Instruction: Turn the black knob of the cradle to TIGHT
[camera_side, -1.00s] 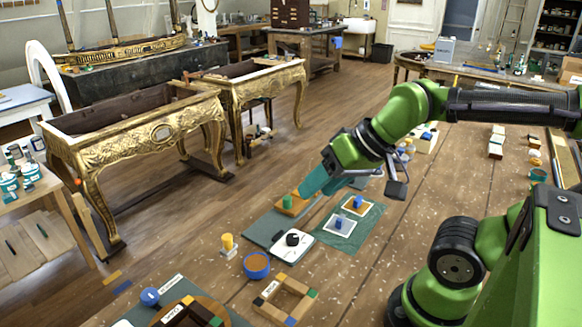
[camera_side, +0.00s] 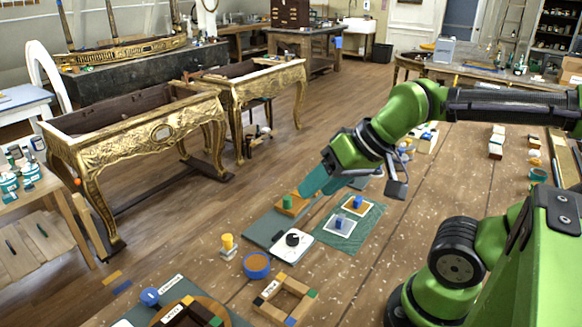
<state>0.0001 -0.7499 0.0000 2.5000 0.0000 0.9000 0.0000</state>
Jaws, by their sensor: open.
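The black knob (camera_side: 292,239) sits on a white plate (camera_side: 283,252) at the near end of a grey-green board (camera_side: 262,231), which I take to be the cradle. Any lettering by the knob is too small to read. At the board's far end is an orange block (camera_side: 298,207) with a green piece (camera_side: 287,202) on it. My gripper (camera_side: 314,191) has teal fingers and is open. It points down beside the orange block, beyond the knob and apart from it. I cannot tell whether a finger touches the block.
A green mat (camera_side: 346,240) right of the board carries a white frame and an orange frame with blue pieces. A blue round dish (camera_side: 256,266), a yellow peg (camera_side: 228,242) and a wooden frame (camera_side: 285,299) lie nearer. Bare tabletop lies right of the mat.

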